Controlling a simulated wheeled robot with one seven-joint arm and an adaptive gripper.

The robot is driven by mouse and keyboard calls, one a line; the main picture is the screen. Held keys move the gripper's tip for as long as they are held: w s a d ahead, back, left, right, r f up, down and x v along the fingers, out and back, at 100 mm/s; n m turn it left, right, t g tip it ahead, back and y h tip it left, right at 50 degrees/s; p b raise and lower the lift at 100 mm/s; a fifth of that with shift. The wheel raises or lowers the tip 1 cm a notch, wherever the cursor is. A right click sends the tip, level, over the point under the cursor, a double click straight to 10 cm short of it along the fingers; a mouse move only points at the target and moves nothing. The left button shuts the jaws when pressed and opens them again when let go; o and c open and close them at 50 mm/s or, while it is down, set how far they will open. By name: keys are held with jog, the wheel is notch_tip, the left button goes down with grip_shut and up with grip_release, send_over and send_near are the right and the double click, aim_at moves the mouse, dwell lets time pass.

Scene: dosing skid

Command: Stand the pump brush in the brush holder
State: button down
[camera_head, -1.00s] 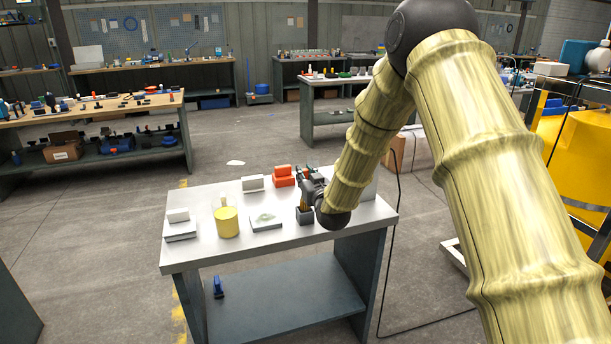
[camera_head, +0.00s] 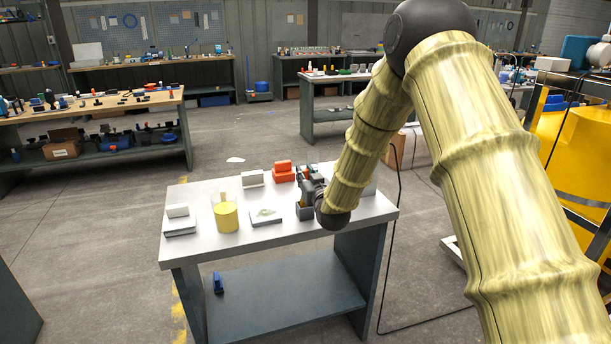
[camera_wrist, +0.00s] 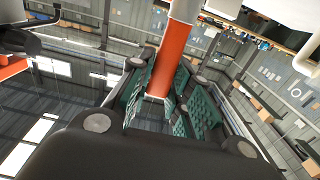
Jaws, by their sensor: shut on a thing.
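In the wrist view my gripper (camera_wrist: 165,95) is shut on an orange rod-like handle (camera_wrist: 173,60), which I take to be the pump brush. The handle lies between the green ribbed pads, and a pale grey cylindrical part continues beyond it. In the head view my gripper (camera_head: 305,175) is over the right part of the pale table (camera_head: 205,253). A small dark grey box (camera_head: 304,212), possibly the brush holder, sits just below it, partly hidden by my gripper and arm. The brush is mostly hidden there, so I cannot tell whether it touches the box.
A yellow cylinder (camera_head: 227,218), a flat grey tray (camera_head: 267,222), a white block (camera_head: 252,179) and a red block (camera_head: 283,172) stand nearby. A white box (camera_head: 179,227) is at the left. Bare tabletop lies between them. A blue object (camera_head: 218,283) is on the lower shelf.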

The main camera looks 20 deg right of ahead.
jog(key=shift+f+b, duration=0.9)
jog(key=shift+f, duration=0.6)
jog(key=c, duration=1.2)
grip_release()
jog(key=shift+c, duration=0.2)
jog(key=s, duration=1.2)
jog(key=shift+d, duration=0.25)
